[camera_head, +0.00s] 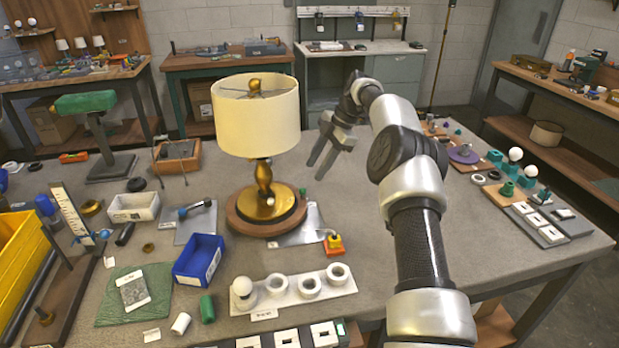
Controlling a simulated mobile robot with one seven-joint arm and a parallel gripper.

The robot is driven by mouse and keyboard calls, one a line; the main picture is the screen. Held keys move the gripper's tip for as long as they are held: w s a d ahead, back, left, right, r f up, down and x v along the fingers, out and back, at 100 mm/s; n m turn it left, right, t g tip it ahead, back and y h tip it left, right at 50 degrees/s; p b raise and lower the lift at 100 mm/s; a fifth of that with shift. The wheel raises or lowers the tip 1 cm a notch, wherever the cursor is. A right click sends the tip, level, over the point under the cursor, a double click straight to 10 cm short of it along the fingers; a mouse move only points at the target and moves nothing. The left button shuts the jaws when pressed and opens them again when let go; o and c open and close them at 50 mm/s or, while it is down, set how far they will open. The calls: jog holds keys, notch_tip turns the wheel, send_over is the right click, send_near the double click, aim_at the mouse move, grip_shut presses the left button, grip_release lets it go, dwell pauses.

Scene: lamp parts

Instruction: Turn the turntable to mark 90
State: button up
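The turntable (243,226) is a round brown wooden disc on the grey workbench, left of centre. A lamp stands upright on it, with a cream shade (256,122), a brass stem (264,178) and a round brass base (260,205). I cannot read any degree marks on the turntable. My gripper (317,171) is in the air to the right of the lamp, apart from the shade and the turntable. Its two fingers point down and left with a gap between them, and nothing shows between them.
A grey metal plate (300,236) lies at the turntable's right edge, with a yellow-orange block (334,246) nearby. A blue bin (200,260) and a white holder with round cups (283,293) stand in front. A white bin (134,207) is at left. My arm crosses the bench's right-centre.

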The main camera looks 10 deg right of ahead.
jog(key=w+p+v, duration=0.1)
jog(key=p+v, duration=0.2)
jog(key=v, duration=0.6)
jog(key=shift+s, duration=0.5)
jog(key=shift+d, duration=0.15)
